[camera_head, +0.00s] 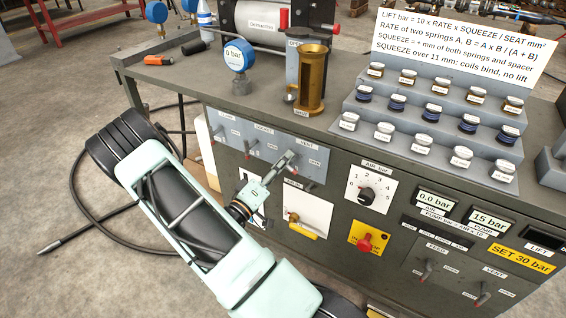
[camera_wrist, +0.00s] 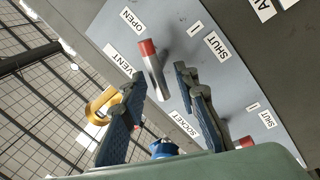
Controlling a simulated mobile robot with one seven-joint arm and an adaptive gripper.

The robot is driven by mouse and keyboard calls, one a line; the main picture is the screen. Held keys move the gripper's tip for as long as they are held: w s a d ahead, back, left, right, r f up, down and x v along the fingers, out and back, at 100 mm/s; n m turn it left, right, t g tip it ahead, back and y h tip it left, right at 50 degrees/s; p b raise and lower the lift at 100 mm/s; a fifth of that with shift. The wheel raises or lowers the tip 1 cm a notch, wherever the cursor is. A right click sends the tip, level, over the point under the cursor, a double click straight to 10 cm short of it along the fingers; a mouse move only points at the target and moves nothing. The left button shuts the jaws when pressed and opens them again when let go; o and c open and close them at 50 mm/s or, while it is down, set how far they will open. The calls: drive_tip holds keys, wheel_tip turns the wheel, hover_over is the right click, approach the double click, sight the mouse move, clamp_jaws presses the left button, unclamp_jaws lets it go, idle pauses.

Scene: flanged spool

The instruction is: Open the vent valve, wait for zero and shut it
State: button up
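The vent valve lever (camera_wrist: 154,72), grey with a red end, stands on a grey panel (camera_wrist: 190,25) beside the VENT label in the wrist view. OPEN and SHUT labels lie on either side of it; I cannot tell which setting it is at. My gripper (camera_wrist: 160,76) is open, with one dark finger on each side of the lever and visible gaps. In the head view my gripper (camera_head: 287,160) is at the VENT part of the panel (camera_head: 315,165) and largely hides the lever. The round blue-rimmed gauge (camera_head: 235,54) reads 0 bar.
Another red-tipped lever (camera_wrist: 244,143) is near the SOCKET label. A brass holder (camera_head: 312,80) stands on the bench above the panel. A lower VENT lever (camera_head: 483,294) is at right. Displays read 0.0 bar (camera_head: 434,198) and 15 bar (camera_head: 489,219).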

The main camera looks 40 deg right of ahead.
drive_tip(key=v, duration=1.2)
idle(1.0)
